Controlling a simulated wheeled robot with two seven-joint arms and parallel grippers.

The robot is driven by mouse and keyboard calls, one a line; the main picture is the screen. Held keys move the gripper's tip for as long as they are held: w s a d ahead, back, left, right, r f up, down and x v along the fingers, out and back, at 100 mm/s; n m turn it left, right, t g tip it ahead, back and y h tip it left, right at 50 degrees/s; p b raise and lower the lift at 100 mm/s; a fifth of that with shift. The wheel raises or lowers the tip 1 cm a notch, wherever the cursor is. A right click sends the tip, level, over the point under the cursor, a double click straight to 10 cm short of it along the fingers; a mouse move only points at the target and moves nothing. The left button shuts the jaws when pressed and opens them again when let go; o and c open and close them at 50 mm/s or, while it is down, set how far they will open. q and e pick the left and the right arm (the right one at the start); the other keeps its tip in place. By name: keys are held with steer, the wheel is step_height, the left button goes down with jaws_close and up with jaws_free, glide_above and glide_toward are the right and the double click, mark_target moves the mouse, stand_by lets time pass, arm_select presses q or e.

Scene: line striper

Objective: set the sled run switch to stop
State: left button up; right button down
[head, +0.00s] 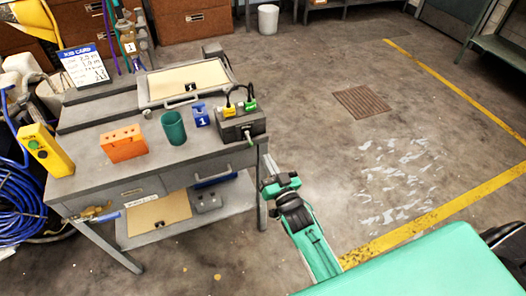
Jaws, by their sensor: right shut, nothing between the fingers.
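A dark grey box (238,127) with a yellow plug and a green plug on top stands at the right end of the grey workbench (205,144). A small light lever (249,138) sticks out of its front; its setting is too small to read. A yellow control box (45,151) with a green button stands at the bench's left end. I see no label telling which is the sled run switch. My right gripper (269,168) is shut and empty, just right of and below the dark box, apart from it. My left gripper is not in view.
An orange block (123,143), a green cup (173,127) and a blue number holder (201,116) stand on the bench. A tray (186,84) lies behind them. A job card (84,66) stands at the back left. The floor right of the bench is open.

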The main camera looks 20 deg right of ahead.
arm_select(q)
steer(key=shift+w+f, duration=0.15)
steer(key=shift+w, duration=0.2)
arm_select(e)
steer(key=v, duration=0.3)
steer(key=shift+s+f, duration=0.25)
steer(key=shift+s, duration=0.1)
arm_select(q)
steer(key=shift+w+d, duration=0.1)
